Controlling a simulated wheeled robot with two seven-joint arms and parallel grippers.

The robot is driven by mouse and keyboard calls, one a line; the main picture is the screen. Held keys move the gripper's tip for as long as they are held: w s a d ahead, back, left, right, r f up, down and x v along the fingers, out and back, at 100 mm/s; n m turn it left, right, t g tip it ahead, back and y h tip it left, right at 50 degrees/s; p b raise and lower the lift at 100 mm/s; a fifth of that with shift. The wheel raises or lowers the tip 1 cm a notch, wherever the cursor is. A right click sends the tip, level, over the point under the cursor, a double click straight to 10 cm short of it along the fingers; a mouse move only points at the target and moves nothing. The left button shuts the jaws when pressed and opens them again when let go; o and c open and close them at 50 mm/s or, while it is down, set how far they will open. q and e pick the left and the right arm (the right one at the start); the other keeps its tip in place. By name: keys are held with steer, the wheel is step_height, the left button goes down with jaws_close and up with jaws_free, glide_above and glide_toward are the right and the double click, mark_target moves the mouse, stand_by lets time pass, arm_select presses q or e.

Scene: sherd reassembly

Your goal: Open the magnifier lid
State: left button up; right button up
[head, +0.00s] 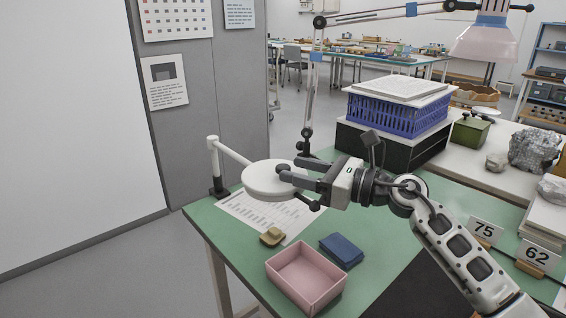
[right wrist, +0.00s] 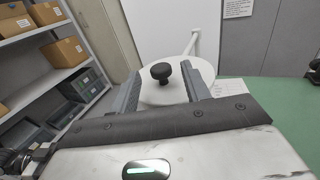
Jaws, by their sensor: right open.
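The magnifier is a white round disc (head: 268,181) on a white arm (head: 232,151) clamped at the table's far left corner. Its lid looks shut, flat over the disc. A black knob (head: 315,206) shows at the disc's near right edge. In the right wrist view the knob (right wrist: 161,73) stands between the fingers, in front of the white disc (right wrist: 168,92). My right gripper (head: 285,171) is open, its fingers pointing left over the disc's right part. In the head view I cannot tell whether they touch it. My left gripper is not in view.
A printed sheet (head: 240,216) lies under the magnifier on the green table. A lamp stand (head: 308,110) and a blue crate (head: 397,114) stand behind my right arm.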

mark_target(283, 166)
steer(key=shift+x, duration=2)
jaws_close()
